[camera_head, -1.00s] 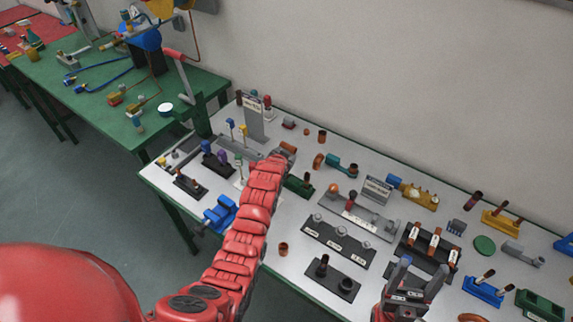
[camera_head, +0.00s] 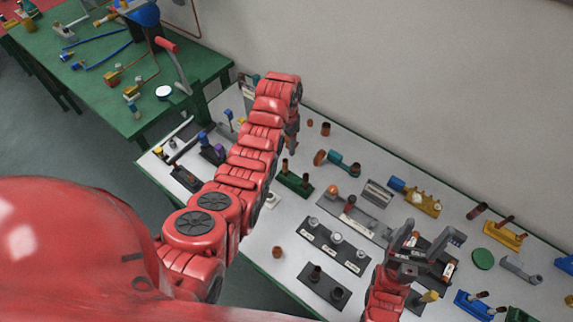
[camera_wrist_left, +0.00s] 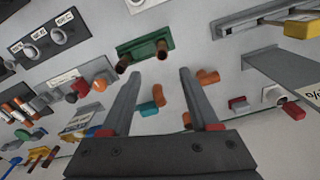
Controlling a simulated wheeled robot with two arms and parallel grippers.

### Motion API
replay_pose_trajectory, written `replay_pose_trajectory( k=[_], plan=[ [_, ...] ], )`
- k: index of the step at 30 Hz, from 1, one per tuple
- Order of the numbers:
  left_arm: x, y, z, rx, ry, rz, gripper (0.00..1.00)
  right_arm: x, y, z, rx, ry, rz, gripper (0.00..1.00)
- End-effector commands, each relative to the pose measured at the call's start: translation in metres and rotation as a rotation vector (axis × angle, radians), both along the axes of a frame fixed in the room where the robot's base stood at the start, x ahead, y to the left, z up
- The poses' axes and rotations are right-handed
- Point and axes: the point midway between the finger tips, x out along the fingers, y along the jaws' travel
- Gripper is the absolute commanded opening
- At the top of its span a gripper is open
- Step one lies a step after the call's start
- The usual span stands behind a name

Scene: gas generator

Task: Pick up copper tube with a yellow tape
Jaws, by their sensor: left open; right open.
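I cannot make out yellow tape on any copper tube. Two copper-brown tubes (camera_head: 284,166) stand in a green holder (camera_head: 296,184) near the table's middle. The left wrist view shows the green holder (camera_wrist_left: 146,47) beyond my left fingertips, with its tubes (camera_wrist_left: 162,49) upright. My left gripper (camera_wrist_left: 158,72) is open and empty, pointing down at the table. In the head view its jaws are mostly hidden by my own arm. My right gripper (camera_head: 432,234) is open above a black rack with copper pieces, which it partly covers.
A yellow stand (camera_head: 505,236) with dark tubes is at right. A wall borders the table.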

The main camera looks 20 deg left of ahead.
Motion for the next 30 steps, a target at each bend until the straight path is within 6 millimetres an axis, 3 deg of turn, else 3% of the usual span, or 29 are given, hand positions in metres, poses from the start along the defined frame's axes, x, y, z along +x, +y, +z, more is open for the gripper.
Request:
replay_pose_trajectory(
  k=[3,9,19,26,30],
  plan=[
    [-0.001,0.000,-0.035,0.000,0.004,0.000,0.61,0.000,0.000,-0.013,0.000,0.000,0.000,0.67],
    [0.000,0.000,-0.078,0.000,0.000,0.001,0.61,0.000,0.000,-0.031,0.000,0.000,0.000,0.67],
    [0.000,0.001,-0.101,0.000,-0.003,0.001,0.61,0.000,0.000,-0.043,0.000,0.000,0.000,0.67],
    [-0.001,0.004,-0.141,0.000,-0.003,0.001,0.61,0.001,0.000,-0.069,0.000,0.000,0.000,0.67],
    [-0.001,0.004,-0.144,0.001,-0.004,0.001,0.61,0.001,0.000,-0.071,0.000,0.000,0.000,0.67]
  ],
)
